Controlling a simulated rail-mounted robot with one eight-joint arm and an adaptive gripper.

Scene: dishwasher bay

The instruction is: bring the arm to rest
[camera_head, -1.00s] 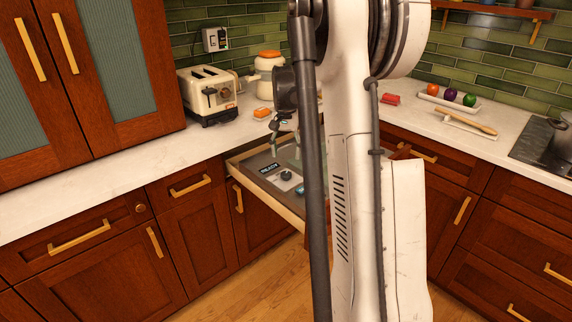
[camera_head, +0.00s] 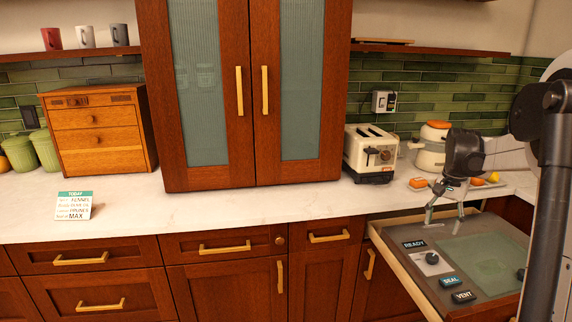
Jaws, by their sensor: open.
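My gripper (camera_head: 444,212) is at the right of the head view, at the end of my dark wrist. Its two thin fingers point down and stand apart, with nothing between them. It hangs above or near the back edge of a pulled-out panel (camera_head: 408,268); whether it touches cannot be told. The panel carries labels reading READY (camera_head: 414,245), SEAL (camera_head: 450,281) and VENT (camera_head: 464,297), a knob (camera_head: 432,258) and a greenish plate (camera_head: 485,262). My arm covers the right edge of the view.
A toaster (camera_head: 370,152) and a white pot with an orange lid (camera_head: 431,150) stand on the counter behind my gripper. An orange item (camera_head: 418,184) lies near it. A tall cabinet (camera_head: 250,90) stands left of the toaster. The counter (camera_head: 230,207) before it is clear.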

